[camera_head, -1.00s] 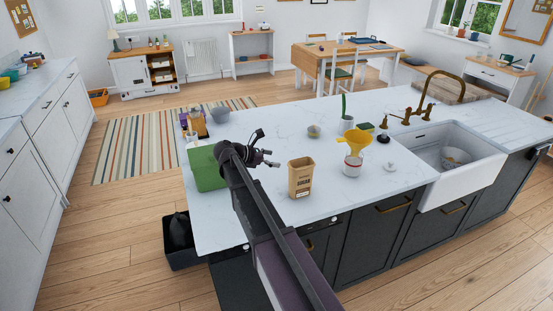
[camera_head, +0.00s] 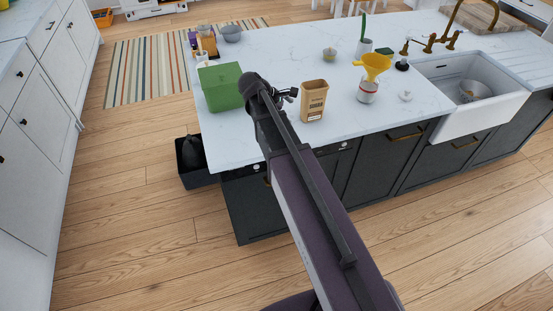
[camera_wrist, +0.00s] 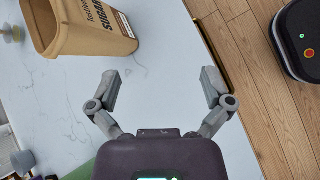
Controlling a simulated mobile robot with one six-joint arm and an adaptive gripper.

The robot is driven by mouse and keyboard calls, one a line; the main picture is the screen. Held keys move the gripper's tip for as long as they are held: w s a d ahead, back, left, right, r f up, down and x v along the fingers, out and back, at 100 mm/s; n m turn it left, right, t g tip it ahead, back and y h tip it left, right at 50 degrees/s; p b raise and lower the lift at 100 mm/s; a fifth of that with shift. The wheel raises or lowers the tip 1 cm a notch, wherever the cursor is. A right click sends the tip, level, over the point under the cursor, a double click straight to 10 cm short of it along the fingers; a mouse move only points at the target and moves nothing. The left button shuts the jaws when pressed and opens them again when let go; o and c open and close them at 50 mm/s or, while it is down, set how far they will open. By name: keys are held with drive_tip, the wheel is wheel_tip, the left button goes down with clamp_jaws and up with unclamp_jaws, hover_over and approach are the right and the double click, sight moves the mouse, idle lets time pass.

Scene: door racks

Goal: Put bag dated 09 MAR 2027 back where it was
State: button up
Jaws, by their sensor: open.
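A brown paper-coloured bag (camera_head: 312,103) with an open top stands upright on the white worktop of the island. It also shows at the top left of the wrist view (camera_wrist: 88,28), where the word SUGAR is readable on its side. I cannot read any date on it. My gripper (camera_head: 288,95) is above the worktop just left of the bag. In the wrist view my gripper (camera_wrist: 161,88) has its two fingers wide apart with only bare worktop between them. The bag lies outside the fingers and is not held.
A green box (camera_head: 220,87) stands left of my gripper. A sink (camera_head: 470,90) is farther right. A black bin (camera_head: 193,160) stands on the floor beside the island.

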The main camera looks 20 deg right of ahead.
drive_tip(key=s+a+f+m+y, duration=0.2)
drive_tip(key=s+a+m+y, duration=0.2)
drive_tip(key=s+m, duration=0.2)
drive_tip(key=s+a+f+m+y, duration=0.3)
drive_tip(key=s+a+m+y, duration=0.1)
drive_tip(key=s, duration=0.6)
drive_tip(key=shift+a+m+y, duration=0.3)
drive_tip(key=shift+a+m, duration=0.4)
drive_tip(key=shift+m, duration=0.3)
